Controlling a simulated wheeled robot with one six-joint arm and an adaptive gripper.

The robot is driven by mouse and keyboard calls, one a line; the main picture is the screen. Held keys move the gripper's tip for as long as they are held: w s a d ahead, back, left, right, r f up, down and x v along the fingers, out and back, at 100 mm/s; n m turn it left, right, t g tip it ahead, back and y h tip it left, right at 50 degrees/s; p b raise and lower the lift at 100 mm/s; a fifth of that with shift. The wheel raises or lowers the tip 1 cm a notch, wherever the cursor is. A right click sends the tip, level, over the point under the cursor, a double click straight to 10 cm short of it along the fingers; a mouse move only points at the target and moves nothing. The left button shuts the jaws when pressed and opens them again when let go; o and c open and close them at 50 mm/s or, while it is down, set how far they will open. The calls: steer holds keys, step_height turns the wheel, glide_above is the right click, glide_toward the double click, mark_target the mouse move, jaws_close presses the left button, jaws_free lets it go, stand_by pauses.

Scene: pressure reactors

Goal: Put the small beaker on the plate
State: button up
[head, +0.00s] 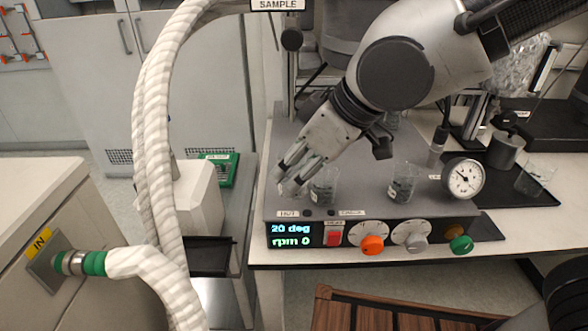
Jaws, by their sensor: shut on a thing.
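The grey plate (362,208) is the flat top of a unit whose front display reads "20 deg" and "rpm 0". My gripper (287,177) reaches down over the plate's front left corner. It is shut on a small clear glass beaker (294,189), which is partly hidden by the fingers. I cannot tell whether this beaker touches the plate. A third similar beaker (403,184) stands further right on the plate.
A round gauge (463,179) stands at the plate's right. A thick white hose (155,120) runs down at left. Knobs (372,244) line the unit's front. The plate's front middle is clear.

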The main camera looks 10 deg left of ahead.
steer(key=w+f, duration=0.1)
steer(key=w, duration=0.2)
steer(key=w+a+f, duration=0.1)
steer(key=w+f, duration=0.1)
steer(key=w+a+f, duration=0.1)
steer(key=w, duration=0.2)
steer(key=shift+w+f, duration=0.35)
steer(key=w+f, duration=0.2)
steer(key=shift+w+a+f, duration=0.1)
steer(key=shift+w+a, duration=0.25)
steer(key=shift+a, duration=0.05)
steer(key=o, duration=1)
steer(key=shift+f, duration=0.1)
steer(key=shift+r, duration=0.25)
steer(key=v, duration=1.2)
